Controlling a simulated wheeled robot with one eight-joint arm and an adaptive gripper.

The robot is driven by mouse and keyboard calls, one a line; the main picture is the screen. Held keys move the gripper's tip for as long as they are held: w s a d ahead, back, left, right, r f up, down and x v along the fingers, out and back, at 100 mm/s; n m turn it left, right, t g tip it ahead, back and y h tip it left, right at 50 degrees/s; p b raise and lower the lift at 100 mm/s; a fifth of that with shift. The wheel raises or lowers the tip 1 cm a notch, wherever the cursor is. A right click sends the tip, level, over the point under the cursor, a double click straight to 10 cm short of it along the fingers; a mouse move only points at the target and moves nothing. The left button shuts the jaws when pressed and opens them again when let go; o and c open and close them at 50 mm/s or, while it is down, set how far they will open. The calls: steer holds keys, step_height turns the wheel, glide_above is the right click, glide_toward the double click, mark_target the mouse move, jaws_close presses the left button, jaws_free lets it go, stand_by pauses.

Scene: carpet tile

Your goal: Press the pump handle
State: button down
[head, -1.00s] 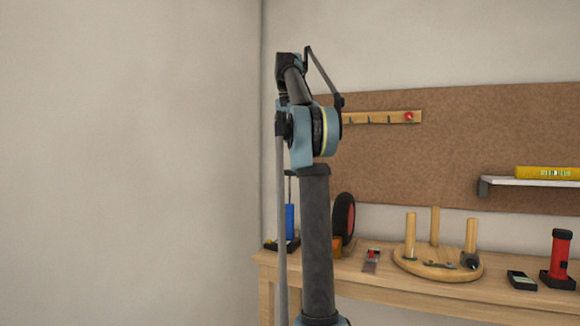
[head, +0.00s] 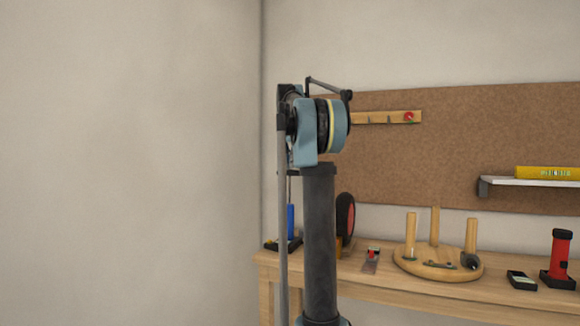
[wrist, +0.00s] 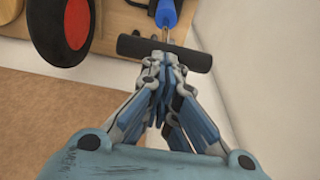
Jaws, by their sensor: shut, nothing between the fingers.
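The pump has a blue body (head: 291,222) and stands at the left end of the workbench in the head view. A thin rod rises from it, partly behind my arm. In the wrist view its black crossbar handle (wrist: 140,46) lies across the view, with the rod and blue body (wrist: 168,14) beyond it. My gripper (wrist: 166,62) is shut and empty, its fingertips over the middle of the handle. They overlap it in view; I cannot tell whether they touch. My gripper does not show in the head view.
A black wheel with a red hub (head: 345,215) stands close beside the pump, also at the upper left in the wrist view (wrist: 74,20). The workbench (head: 420,300) holds a round wooden piece with pegs (head: 407,268) and a red cylinder (head: 561,254). A wall (head: 130,160) is at left.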

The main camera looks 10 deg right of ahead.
stand_by(0.3)
step_height(320, 180, down, 13)
steer(key=shift+r, duration=0.15)
stand_by(0.3)
steer(key=shift+r, duration=0.1)
step_height(320, 180, up, 14)
steer(key=s+a, duration=0.1)
steer(key=shift+s+a, duration=0.15)
steer(key=shift+s, duration=0.2)
stand_by(0.4)
stand_by(1.2)
